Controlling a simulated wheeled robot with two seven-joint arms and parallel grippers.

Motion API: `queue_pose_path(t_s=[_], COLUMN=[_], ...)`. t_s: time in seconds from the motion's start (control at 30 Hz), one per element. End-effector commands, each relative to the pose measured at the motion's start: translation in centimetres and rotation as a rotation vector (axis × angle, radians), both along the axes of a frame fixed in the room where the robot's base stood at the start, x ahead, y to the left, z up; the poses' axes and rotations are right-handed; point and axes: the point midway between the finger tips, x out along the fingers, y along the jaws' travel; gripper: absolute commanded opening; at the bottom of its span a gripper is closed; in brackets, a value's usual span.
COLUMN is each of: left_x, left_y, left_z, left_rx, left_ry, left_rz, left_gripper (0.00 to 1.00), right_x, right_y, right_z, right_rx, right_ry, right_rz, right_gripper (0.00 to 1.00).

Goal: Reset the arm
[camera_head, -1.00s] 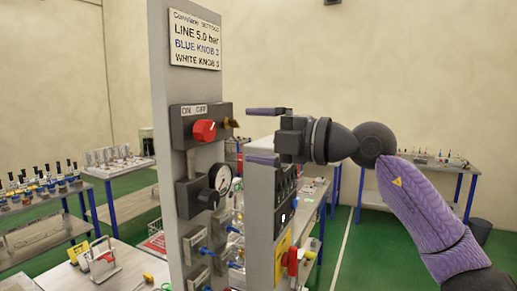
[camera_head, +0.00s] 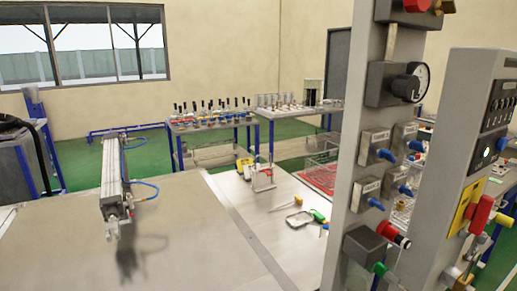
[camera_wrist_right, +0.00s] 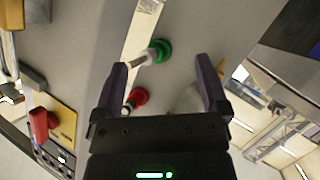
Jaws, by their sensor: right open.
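My right gripper (camera_wrist_right: 160,68) is open and empty in the wrist view, its two purple fingers apart. A green knob (camera_wrist_right: 162,49) on a grey post shows between and beyond the fingertips. A red knob (camera_wrist_right: 138,97) shows near the left finger. Whether either finger touches them I cannot tell. In the head view, a red button (camera_head: 392,234) and a green knob (camera_head: 380,270) stick out low on the grey post (camera_head: 365,120). A pneumatic arm (camera_head: 114,180) lies over the bench at left, with a small claw at its near end. Neither of my grippers shows in the head view.
A grey control box (camera_head: 475,150) with a yellow plate and red handle (camera_head: 482,213) stands at right. Blue valves (camera_head: 385,154) and a gauge (camera_head: 411,86) project from the post. The steel bench (camera_head: 190,220) is largely clear. Racks (camera_head: 210,122) stand behind.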

Motion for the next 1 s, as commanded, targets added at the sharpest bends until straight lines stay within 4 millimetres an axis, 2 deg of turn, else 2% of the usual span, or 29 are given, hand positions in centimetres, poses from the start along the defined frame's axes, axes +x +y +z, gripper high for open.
queue_pose_path(t_s=[0.03,0.07,0.1,0.17,0.2,0.27,0.3,0.4,0.5,0.6,0.63,0.73,1.0], left_x=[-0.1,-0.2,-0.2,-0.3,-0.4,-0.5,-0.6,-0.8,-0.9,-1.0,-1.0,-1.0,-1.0], left_y=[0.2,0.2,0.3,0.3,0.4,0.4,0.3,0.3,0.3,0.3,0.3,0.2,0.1], left_z=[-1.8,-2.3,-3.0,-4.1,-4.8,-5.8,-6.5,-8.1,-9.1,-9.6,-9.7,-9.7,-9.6], left_rx=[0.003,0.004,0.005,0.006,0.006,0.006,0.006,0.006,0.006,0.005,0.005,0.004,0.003], left_ry=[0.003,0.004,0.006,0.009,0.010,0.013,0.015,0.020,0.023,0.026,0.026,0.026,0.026], left_rz=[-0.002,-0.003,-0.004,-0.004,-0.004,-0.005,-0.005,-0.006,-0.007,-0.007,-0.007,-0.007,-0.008], left_gripper=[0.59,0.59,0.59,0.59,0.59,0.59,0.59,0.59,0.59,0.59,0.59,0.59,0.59], right_x=[-2.2,-3.6,-5.7,-9.3,-11.9,-16.1,-19.1,-26.5,-32.5,-36.2,-36.9,-37.8,-37.6], right_y=[0.9,1.5,2.5,4.2,5.4,7.6,9.2,13.4,16.9,19.2,19.6,20.1,20.0], right_z=[-5.7,-8.5,-12.1,-17.2,-20.4,-24.8,-27.4,-32.4,-35.2,-36.2,-36.3,-36.4,-36.3], right_rx=[0.035,0.053,0.074,0.104,0.121,0.147,0.164,0.201,0.229,0.248,0.251,0.255,0.255], right_ry=[0.089,0.146,0.225,0.347,0.433,0.564,0.655,0.869,1.040,1.146,1.164,1.192,1.188], right_rz=[-0.042,-0.067,-0.099,-0.140,-0.164,-0.192,-0.208,-0.227,-0.227,-0.222,-0.220,-0.217,-0.217], right_gripper=[0.94,0.94,0.94,0.94,0.94,0.94,0.94,0.94,0.94,0.94,0.94,0.94,0.94])
